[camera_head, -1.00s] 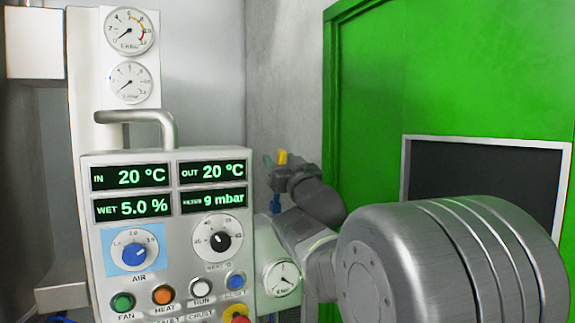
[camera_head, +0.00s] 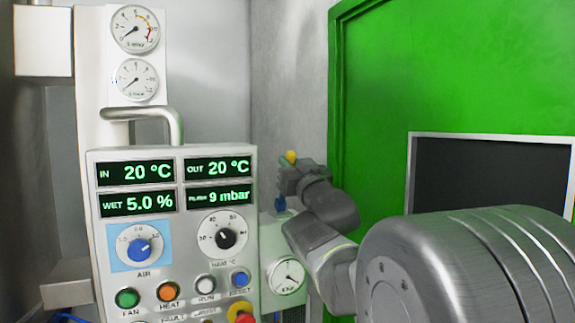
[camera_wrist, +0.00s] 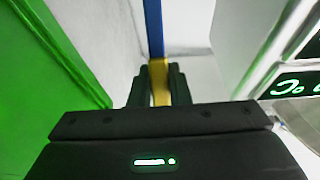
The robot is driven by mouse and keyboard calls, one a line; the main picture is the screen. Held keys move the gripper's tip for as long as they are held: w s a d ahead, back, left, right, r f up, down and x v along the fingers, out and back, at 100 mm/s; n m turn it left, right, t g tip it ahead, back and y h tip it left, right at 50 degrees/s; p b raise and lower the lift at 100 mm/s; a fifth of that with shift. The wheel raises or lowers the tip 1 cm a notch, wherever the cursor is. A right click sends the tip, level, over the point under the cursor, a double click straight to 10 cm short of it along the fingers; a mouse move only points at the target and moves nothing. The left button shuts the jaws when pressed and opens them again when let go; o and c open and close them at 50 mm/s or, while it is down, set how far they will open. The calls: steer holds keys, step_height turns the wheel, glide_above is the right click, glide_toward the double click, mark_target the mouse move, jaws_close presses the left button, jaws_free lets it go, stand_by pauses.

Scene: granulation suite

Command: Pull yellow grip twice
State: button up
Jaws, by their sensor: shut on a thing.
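The yellow grip (camera_wrist: 159,80) sits between the two dark fingers of my gripper (camera_wrist: 158,88) in the wrist view. The fingers are shut on it. A blue strip (camera_wrist: 154,28) runs from the grip toward the top of that view. In the head view the yellow grip (camera_head: 291,157) shows as a small tip just above my gripper (camera_head: 290,172), beside the grey wall. A blue piece (camera_head: 280,203) shows just below the gripper. My gripper and arm hide most of the grip in the head view.
A control panel (camera_head: 180,245) with displays, knobs and coloured buttons stands left of my arm. A metal handle (camera_head: 165,117) rises above it. A small gauge (camera_head: 287,276) is near my forearm. A green door frame (camera_head: 337,110) stands to the right.

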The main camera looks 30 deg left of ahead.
steer(key=shift+s+d+f, duration=0.25)
steer(key=shift+d, duration=0.1)
steer(key=shift+s+d+f+b, duration=0.85)
steer(key=shift+d+f+b, duration=0.1)
